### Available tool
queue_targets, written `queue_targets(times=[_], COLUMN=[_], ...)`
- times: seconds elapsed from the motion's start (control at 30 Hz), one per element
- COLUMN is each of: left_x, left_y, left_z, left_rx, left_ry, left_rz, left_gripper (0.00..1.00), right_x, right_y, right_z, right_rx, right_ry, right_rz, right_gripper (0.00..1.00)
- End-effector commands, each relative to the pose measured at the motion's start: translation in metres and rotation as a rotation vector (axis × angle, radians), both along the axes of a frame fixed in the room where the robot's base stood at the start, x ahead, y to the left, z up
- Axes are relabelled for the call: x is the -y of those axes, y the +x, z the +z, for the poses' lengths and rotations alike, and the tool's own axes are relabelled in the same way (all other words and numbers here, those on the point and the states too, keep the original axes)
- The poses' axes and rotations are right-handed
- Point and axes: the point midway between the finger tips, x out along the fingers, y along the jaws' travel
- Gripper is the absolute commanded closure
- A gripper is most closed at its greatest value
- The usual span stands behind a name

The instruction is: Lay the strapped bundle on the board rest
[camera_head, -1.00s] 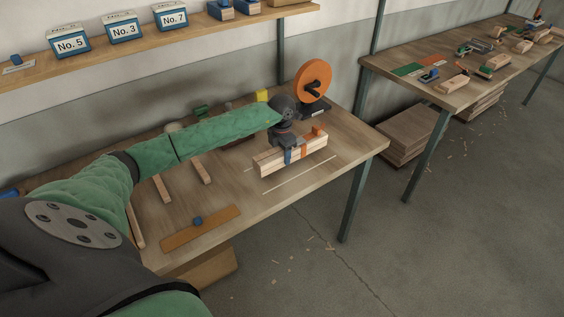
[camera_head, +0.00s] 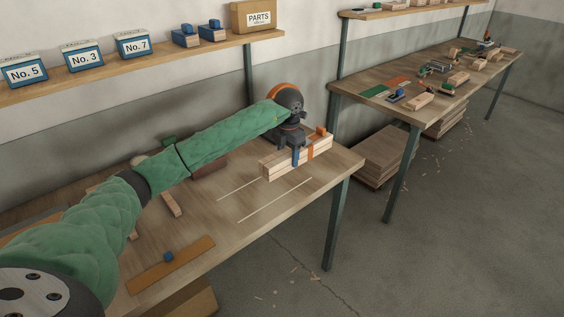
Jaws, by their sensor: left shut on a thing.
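The strapped bundle (camera_head: 272,167) is a block of pale wooden strips with an orange strap (camera_head: 312,147) and a blue band around its middle. My left gripper (camera_head: 294,142) is shut on its middle from above, at the right end of the near bench. The bundle looks slightly raised, but its exact height is hard to tell. Two thin pale lines (camera_head: 275,200) show on the bench in front of and left of it. I cannot identify the board rest for certain; wooden strips (camera_head: 171,203) lie partly behind my left arm. My right gripper is out of view.
An orange wheel (camera_head: 279,89) stands behind the gripper. A brown board (camera_head: 184,259) with a blue knob lies at the bench's front edge. Above, a shelf (camera_head: 120,76) holds numbered boxes and a parts box (camera_head: 254,17). A second bench (camera_head: 350,92) stands right, beyond a floor gap.

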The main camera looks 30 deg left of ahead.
Motion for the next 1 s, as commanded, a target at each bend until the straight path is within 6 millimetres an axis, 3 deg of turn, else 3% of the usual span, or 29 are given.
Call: queue_targets(times=[0.53, 1.0], left_x=[0.001, 0.001], left_y=[0.002, 0.002], left_z=[0.005, 0.029], left_rx=[0.002, 0.002], left_ry=[0.0, 0.0], left_rz=[0.0, 0.0], left_gripper=[1.0, 1.0], right_x=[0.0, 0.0], right_y=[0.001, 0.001], right_z=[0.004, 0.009], right_rx=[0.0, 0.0], right_ry=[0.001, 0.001], right_rz=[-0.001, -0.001], right_gripper=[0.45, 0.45])
